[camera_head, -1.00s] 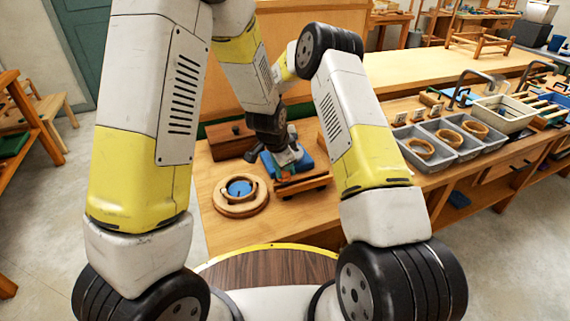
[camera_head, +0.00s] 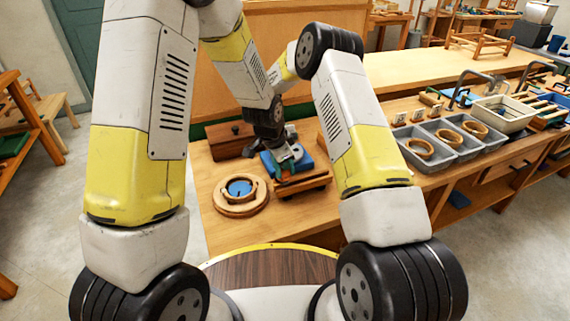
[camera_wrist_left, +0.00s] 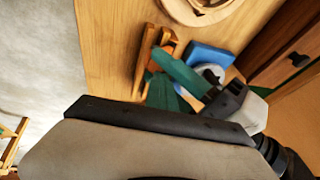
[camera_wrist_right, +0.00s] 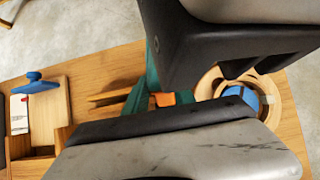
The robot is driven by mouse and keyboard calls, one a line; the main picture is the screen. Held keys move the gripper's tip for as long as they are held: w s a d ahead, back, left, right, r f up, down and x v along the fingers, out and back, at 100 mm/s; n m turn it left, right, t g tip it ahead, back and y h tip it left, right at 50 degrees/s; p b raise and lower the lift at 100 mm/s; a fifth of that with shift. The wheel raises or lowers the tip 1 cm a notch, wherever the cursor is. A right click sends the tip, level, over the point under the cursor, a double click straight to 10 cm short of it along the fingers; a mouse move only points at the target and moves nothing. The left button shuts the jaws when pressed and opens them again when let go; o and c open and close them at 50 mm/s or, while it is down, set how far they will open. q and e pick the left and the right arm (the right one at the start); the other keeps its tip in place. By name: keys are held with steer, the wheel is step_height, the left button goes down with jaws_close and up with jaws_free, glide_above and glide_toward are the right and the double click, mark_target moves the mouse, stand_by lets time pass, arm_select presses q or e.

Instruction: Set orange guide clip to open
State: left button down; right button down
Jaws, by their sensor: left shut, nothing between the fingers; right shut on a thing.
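An orange piece, which I take as the guide clip (camera_wrist_right: 165,99), shows in the right wrist view as a small patch between green fingers. The rest of it is hidden by gripper bodies. My right gripper (camera_wrist_right: 172,96) is shut on it. My left gripper, its green fingers partly hidden behind its own palm in the left wrist view (camera_wrist_left: 164,95), is shut and empty, close beside the right one. In the head view both grippers crowd together over a small wooden fixture (camera_head: 303,184) with a blue block (camera_head: 304,151), and the clip cannot be made out there.
A round wooden ring (camera_head: 225,208) with a blue centre lies left of the fixture. A brown wooden box (camera_head: 228,140) stands behind it. Grey bins (camera_head: 457,148) holding wooden rings stand to the right. Bare bench top lies around the ring and fixture.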

arm_select(q)
steer(key=shift+w+a+f, duration=0.15)
steer(key=shift+w+a, duration=0.15)
arm_select(e)
steer(key=c, duration=1)
jaws_free()
steer(key=shift+s, duration=0.1)
steer(key=shift+c, duration=0.2)
